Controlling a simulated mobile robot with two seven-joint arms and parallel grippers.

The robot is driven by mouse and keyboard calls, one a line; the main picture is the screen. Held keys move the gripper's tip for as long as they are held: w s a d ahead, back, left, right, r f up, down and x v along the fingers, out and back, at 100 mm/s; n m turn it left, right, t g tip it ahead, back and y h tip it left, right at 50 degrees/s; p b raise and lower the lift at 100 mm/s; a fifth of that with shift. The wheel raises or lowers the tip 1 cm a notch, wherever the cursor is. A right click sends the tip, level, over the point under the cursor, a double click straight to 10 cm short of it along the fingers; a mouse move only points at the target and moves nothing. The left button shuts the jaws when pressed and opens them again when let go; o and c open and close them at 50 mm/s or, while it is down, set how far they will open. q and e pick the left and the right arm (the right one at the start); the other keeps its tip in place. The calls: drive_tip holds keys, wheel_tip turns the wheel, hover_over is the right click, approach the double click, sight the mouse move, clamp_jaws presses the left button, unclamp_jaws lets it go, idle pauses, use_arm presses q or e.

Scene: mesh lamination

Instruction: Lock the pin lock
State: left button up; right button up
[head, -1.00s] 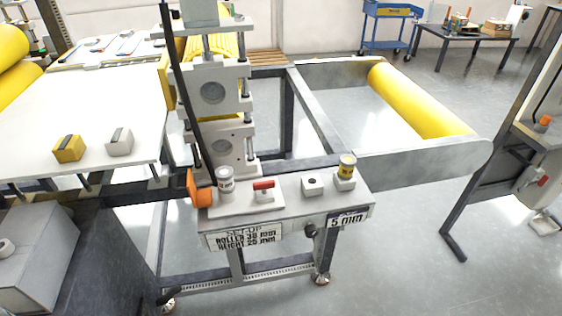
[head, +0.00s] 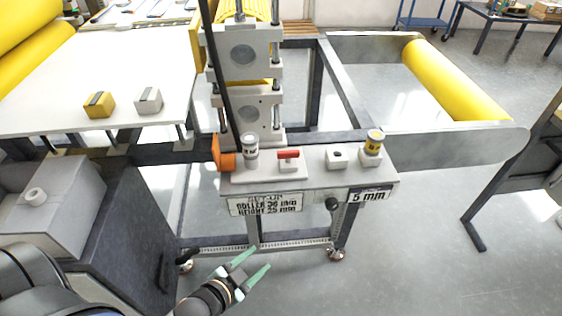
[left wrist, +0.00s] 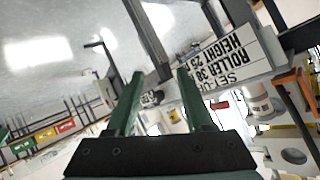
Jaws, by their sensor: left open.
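A small red-handled part (head: 288,155), which may be the pin lock, sits on the white control ledge (head: 225,178) of the machine. A dark round knob (head: 332,204) sticks out below the ledge, beside the "5 mm" label. My left gripper (head: 262,260) is at the bottom of the head view, below and in front of the ledge, apart from it. Its green fingers are spread and empty. In the left wrist view the open fingers (left wrist: 160,76) show with the set-up sign (left wrist: 236,58) to their right. My right gripper is not in view.
A grey-white cylinder (head: 250,146), a white block with a hole (head: 337,156) and a yellow-topped cylinder (head: 374,142) also stand on the ledge. Orange part (head: 223,154) is at its left end. A yellow roller (head: 455,80) lies behind right. Floor in front is clear.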

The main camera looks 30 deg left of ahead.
sight(286, 156)
use_arm(q)
drive_tip(key=w+a+r+m+t, duration=0.1)
drive_tip(key=r+m, duration=0.1)
drive_tip(key=w+a+r+m+t, duration=0.1)
drive_tip(key=w+r+m, duration=0.1)
drive_tip(key=w+a+r+m+t+b, duration=0.1)
drive_tip(key=w+a+r+m, duration=0.1)
drive_tip(key=shift+w+r+m+h, duration=0.15)
drive_tip(key=shift+m+h, duration=0.15)
drive_tip(key=shift+m, duration=0.1)
drive_tip(key=shift+c, duration=1.4)
drive_tip(key=r+m, duration=0.2)
drive_tip(key=w+r+m+t+h, duration=0.1)
drive_tip(key=m, duration=0.1)
drive_tip(key=w+r+m+t+h+b, duration=0.1)
drive_tip(key=r+m, duration=0.1)
drive_tip(key=shift+w+a+r+m, duration=0.15)
drive_tip(key=shift+a+r+m, duration=0.15)
drive_tip(key=shift+a+m, duration=0.1)
drive_tip(key=c, duration=0.5)
drive_tip(key=shift+r+m, duration=0.3)
drive_tip(key=shift+m, duration=0.1)
drive_tip(key=shift+w, duration=0.1)
